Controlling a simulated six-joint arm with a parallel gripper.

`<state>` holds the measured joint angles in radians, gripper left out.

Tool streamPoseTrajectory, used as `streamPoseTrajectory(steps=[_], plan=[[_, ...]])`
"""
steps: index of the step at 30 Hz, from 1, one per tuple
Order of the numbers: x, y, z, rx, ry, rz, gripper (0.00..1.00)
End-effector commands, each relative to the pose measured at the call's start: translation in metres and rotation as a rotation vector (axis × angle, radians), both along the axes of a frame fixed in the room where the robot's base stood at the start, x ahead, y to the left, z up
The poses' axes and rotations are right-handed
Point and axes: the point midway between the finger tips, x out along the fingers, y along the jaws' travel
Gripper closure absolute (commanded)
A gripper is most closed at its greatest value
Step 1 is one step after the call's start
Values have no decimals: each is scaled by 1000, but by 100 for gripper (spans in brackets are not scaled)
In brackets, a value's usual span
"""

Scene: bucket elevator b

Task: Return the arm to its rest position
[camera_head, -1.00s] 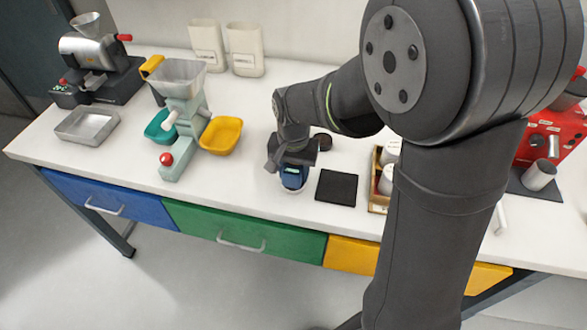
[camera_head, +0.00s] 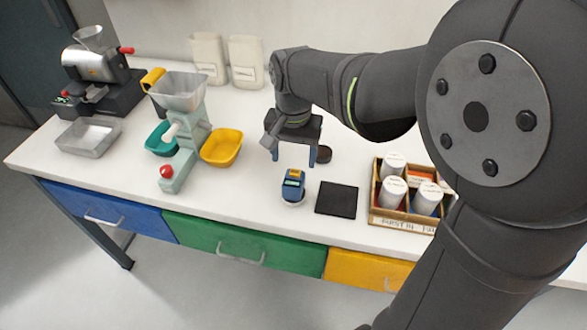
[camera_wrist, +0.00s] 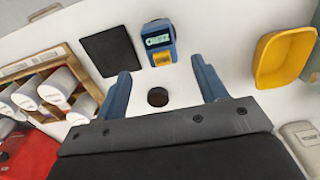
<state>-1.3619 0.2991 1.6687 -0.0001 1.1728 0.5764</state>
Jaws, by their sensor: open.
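My gripper (camera_head: 294,158) is open and empty above the white table (camera_head: 262,192). In the wrist view the two blue fingers of my gripper (camera_wrist: 164,90) are spread apart. The blue device (camera_wrist: 157,42) lies beyond the fingertips, apart from them. A dark round disc (camera_wrist: 158,97) lies on the table and shows between the fingers; in the head view it is just right of my gripper (camera_head: 324,154).
A black square pad (camera_head: 337,199) lies right of the device. A wooden box (camera_head: 404,221) holds several white-capped jars. A grinder (camera_head: 182,110) with teal and yellow trays stands left, with a silver mill (camera_head: 102,72) beyond it.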

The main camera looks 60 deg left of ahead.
Motion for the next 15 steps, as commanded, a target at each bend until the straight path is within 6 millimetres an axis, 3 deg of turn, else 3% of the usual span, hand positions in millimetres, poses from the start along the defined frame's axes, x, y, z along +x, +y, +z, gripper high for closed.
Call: streamPoseTrajectory(steps=[6, 15], plan=[[0, 0, 20, 1, -1, 0, 35], [0, 0, 21, -1, 1, 0, 35]])
